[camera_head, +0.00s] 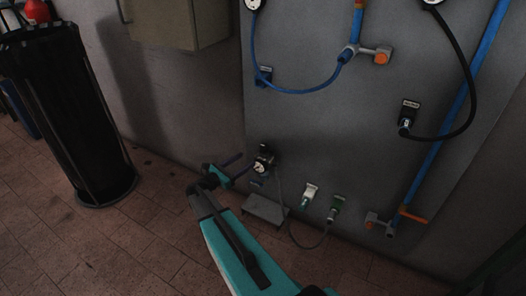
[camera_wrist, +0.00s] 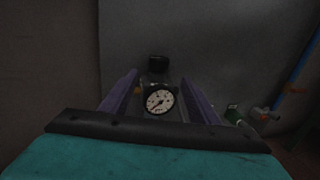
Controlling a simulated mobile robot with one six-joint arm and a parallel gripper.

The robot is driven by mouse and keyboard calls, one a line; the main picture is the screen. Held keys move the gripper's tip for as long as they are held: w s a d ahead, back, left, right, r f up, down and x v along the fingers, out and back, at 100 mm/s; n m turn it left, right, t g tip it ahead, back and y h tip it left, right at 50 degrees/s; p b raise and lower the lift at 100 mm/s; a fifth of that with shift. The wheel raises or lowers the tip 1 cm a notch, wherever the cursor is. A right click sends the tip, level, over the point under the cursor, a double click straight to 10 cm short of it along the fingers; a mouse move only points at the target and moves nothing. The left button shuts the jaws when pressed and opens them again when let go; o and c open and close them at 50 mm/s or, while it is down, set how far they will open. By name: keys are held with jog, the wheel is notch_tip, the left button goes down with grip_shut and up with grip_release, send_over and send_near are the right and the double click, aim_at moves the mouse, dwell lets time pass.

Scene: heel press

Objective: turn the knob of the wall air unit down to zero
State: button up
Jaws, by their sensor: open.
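The wall air unit (camera_head: 262,163) is a small dark regulator low on the grey wall panel, with a round white-faced gauge and a black knob (camera_head: 265,148) on top. In the wrist view the gauge (camera_wrist: 159,101) faces me, and the black knob (camera_wrist: 158,62) shows above it. My gripper (camera_head: 234,170) is at the left of the unit in the head view. In the wrist view its two purple fingers stand apart on either side of the gauge, open and empty. The knob is beyond the fingertips, and I cannot tell whether anything touches.
A grey step-like box (camera_head: 265,211) sits below the unit. White (camera_head: 309,194) and green (camera_head: 336,207) fittings are right of it, with a dark hose. Blue pipes with orange handles (camera_head: 381,58) run up the panel. A tall black bin (camera_head: 75,110) stands left on the tiled floor.

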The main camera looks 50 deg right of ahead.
aim_at(261, 150)
jog(key=d, duration=0.7)
jog(key=d+b, duration=0.1)
jog(key=d, duration=0.5)
jog(key=shift+s+d, duration=0.2)
jog(key=shift+d, duration=0.2)
